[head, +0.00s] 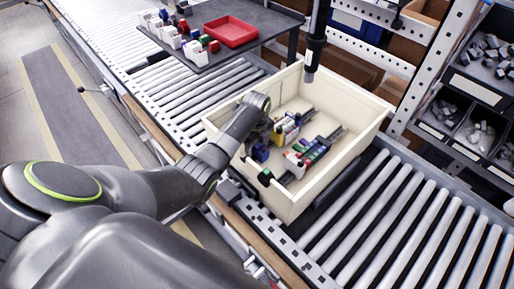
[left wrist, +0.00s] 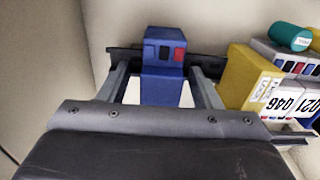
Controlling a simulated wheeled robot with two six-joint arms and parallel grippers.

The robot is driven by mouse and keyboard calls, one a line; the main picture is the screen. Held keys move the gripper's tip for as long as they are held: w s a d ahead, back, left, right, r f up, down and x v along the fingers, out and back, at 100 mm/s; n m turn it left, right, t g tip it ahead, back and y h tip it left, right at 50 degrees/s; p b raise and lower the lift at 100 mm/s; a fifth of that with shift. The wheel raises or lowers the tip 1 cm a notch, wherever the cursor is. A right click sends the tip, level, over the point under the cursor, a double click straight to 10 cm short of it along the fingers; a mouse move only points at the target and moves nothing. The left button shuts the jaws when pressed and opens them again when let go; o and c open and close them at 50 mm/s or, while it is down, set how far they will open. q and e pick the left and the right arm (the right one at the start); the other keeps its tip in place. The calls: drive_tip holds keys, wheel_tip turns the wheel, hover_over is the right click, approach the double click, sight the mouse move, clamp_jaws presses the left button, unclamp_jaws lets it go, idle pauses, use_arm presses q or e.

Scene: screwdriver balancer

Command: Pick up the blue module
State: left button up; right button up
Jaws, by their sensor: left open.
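The blue module (head: 260,153) is in the cream bin (head: 340,165), near its left wall in the head view. In the left wrist view the blue module (left wrist: 164,84) stands between my two open fingers, with a small gap on each side. It has dark and red squares on its top part. My left gripper (head: 256,143) reaches down into the bin over it, and its fingertips are partly hidden by my arm in the head view. My right gripper is not in view.
A yellow module (left wrist: 245,78) stands close to the right of my fingers, with other modules beyond. Coloured modules (head: 308,150) sit on a rail in the bin. A black screwdriver (head: 315,45) hangs over the back wall. A red tray (head: 231,31) lies on the dark table.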

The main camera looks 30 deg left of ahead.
use_arm(q)
drive_tip(key=shift+f, duration=0.25)
clamp_jaws()
drive_tip(key=shift+r, duration=0.1)
wheel_tip(320, 180, up, 10)
drive_tip(key=shift+w+f+b, duration=0.1)
drive_tip(key=shift+f+b, duration=0.1)
drive_tip(key=shift+b, duration=0.1)
wheel_tip(320, 180, up, 9)
drive_tip(key=p, duration=0.9)
drive_tip(key=shift+f, duration=0.2)
